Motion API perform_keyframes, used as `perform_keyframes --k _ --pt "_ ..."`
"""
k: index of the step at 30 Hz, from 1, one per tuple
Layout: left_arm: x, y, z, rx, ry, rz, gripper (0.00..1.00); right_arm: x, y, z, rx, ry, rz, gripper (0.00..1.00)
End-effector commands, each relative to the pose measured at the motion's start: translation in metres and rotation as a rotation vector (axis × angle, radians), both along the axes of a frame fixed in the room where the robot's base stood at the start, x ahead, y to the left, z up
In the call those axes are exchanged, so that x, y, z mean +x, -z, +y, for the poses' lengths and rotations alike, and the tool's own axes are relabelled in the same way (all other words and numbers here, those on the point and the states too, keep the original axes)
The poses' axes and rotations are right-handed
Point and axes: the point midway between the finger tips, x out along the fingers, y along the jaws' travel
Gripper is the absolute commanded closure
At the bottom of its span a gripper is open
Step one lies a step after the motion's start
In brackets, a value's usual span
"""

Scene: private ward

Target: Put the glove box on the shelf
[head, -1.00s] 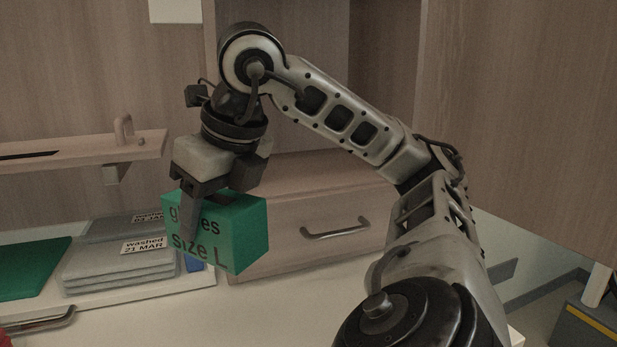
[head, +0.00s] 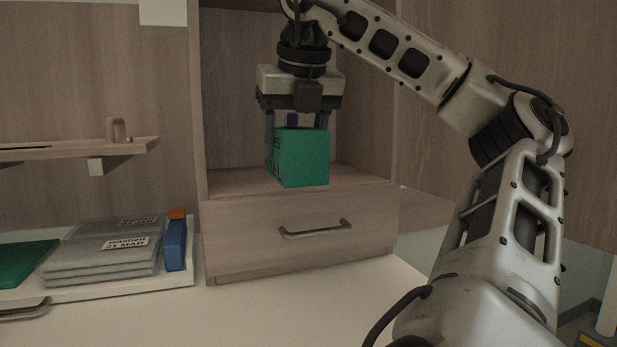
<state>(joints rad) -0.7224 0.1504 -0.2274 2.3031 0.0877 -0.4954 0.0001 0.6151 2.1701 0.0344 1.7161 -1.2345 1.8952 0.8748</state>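The green glove box (head: 303,159) is upright in the head view, in the opening of the wooden cabinet, at the shelf (head: 235,180) above the drawer. My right gripper (head: 296,122) points down over it, with its fingers at the box's left and right sides, shut on it. The box's bottom is at or just above the shelf board; I cannot tell if it touches. The printed side is turned left and is mostly out of sight. A small dark purple thing (head: 292,119) shows between the fingers behind the box. My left gripper is not in view.
The drawer (head: 300,236) with a metal handle is below the shelf. A blue and orange box (head: 176,240) and stacked grey packs (head: 105,252) stand on the white surface at left, near a green item (head: 24,262). A wooden wall shelf (head: 80,150) juts out at left. The cabinet's side walls flank the opening.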

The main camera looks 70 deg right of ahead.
Motion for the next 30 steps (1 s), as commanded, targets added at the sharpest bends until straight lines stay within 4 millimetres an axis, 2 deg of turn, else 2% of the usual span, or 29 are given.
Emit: perform_keyframes --k 5,15,19,22,30 --pt "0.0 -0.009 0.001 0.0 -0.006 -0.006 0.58 0.006 -0.002 -0.025 0.007 0.003 -0.002 0.74" --pt "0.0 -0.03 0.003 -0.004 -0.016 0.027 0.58 0.024 -0.006 -0.115 0.006 0.002 -0.001 0.74" --pt "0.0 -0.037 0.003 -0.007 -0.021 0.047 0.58 0.029 -0.006 -0.144 0.006 0.002 0.0 0.74" --pt "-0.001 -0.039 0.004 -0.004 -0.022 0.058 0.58 0.033 -0.005 -0.158 0.004 0.0 -0.001 0.74" --pt "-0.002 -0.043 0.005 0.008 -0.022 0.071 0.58 0.036 -0.001 -0.178 0.003 0.001 0.001 0.74"
